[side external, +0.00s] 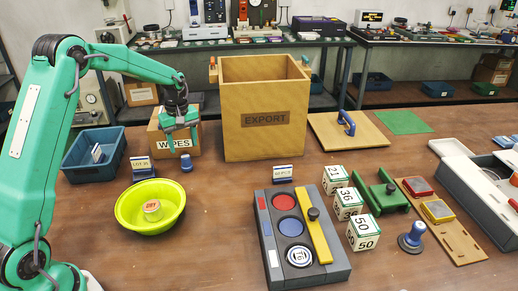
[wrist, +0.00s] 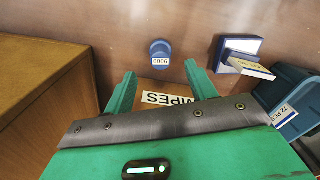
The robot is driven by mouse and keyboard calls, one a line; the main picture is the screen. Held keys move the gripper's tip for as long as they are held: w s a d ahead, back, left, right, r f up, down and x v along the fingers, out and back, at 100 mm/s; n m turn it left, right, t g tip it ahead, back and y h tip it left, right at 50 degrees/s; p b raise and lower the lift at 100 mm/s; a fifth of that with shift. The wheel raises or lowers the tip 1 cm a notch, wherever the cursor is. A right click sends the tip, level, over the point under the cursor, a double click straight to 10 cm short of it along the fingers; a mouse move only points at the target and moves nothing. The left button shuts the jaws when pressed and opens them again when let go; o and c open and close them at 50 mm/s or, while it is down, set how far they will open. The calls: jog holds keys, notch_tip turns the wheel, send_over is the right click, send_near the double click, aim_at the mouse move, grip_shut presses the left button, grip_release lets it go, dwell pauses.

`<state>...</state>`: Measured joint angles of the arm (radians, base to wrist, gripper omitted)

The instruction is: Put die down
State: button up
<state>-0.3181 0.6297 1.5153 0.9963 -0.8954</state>
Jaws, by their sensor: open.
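A small blue round piece (side external: 186,162), which looks like the die, stands on the table just right of the WIPES box. My green gripper (side external: 181,138) is open and empty. It hangs in front of the WIPES box (side external: 156,139), above and behind the blue piece. In the wrist view the fingertips of my gripper (wrist: 158,78) are spread, with part of the WIPES box between and below them.
A blue card holder (side external: 141,166) and a blue bin (side external: 84,160) stand left of the piece. A tall EXPORT box (side external: 264,145) stands to its right. A lime bowl (side external: 130,222) is in front, with a dark tray (side external: 325,265) and numbered white cubes (side external: 363,233) further right.

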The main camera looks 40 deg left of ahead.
jog(key=shift+r, duration=0.15)
dwell(0.4)
jog(key=s+d+r+m+t, duration=0.1)
jog(key=s+d+r+m, duration=0.2)
jog(key=s+d+r, duration=0.4)
jog(key=s+d+r+m+t, duration=0.25)
jog(key=s+r+m, duration=0.2)
jog(key=r, duration=0.35)
jog(key=s+d+m+t, duration=0.1)
jog(key=s+d+m, duration=0.2)
jog(key=s, duration=0.5)
jog(key=s+d+r+m+t, duration=0.1)
jog(key=s+d+m, duration=0.2)
jog(key=s, duration=0.5)
jog(key=shift+d, duration=0.45)
jog(key=shift+c, duration=1.4)
